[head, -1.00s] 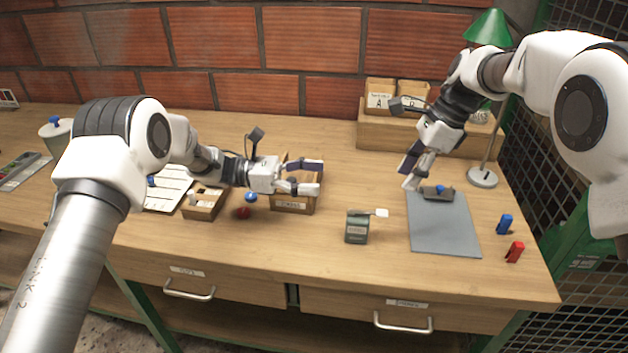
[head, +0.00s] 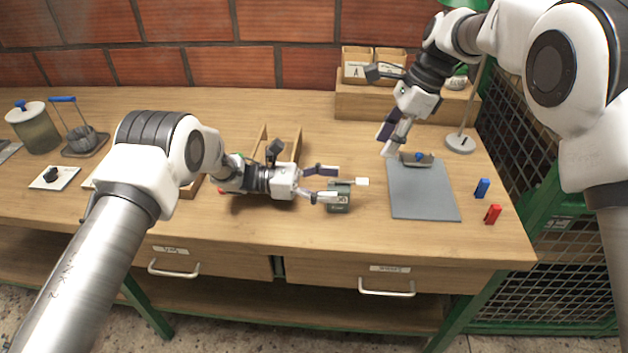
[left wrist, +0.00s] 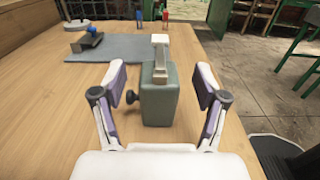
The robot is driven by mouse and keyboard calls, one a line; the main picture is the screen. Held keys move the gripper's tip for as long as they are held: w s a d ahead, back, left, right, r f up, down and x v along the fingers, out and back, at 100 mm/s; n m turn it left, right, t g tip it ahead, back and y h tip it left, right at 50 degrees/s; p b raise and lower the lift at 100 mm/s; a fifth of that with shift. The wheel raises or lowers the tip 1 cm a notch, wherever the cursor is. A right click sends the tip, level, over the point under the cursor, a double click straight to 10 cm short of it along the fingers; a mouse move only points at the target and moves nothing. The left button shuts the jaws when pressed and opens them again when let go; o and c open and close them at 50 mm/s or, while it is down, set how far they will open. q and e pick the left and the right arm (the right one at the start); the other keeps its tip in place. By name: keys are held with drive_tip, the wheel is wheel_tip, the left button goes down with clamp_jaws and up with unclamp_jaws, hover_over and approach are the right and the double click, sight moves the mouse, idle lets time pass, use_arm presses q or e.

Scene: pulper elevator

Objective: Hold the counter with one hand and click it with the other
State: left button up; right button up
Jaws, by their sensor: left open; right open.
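The counter (head: 341,198) is a small grey-green box with a pale lever on top, upright on the table left of the grey mat. In the left wrist view the counter (left wrist: 160,97) stands between the two spread fingers, with gaps on both sides and a dark knob on its left side. My left gripper (head: 327,184) is open at the counter's left side, its fingers reaching toward the box. My right gripper (head: 386,142) is open, above the back left corner of the mat, behind and to the right of the counter.
The grey mat (head: 424,198) bears a dark block with a blue knob (head: 417,158). A blue item (head: 482,188) and a red item (head: 493,214) stand near the right edge. A wooden box (head: 283,146) is behind my left gripper. The table front before the counter is clear.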

use_arm(q)
drive_tip(key=c, duration=1.3)
use_arm(e)
clamp_jaws()
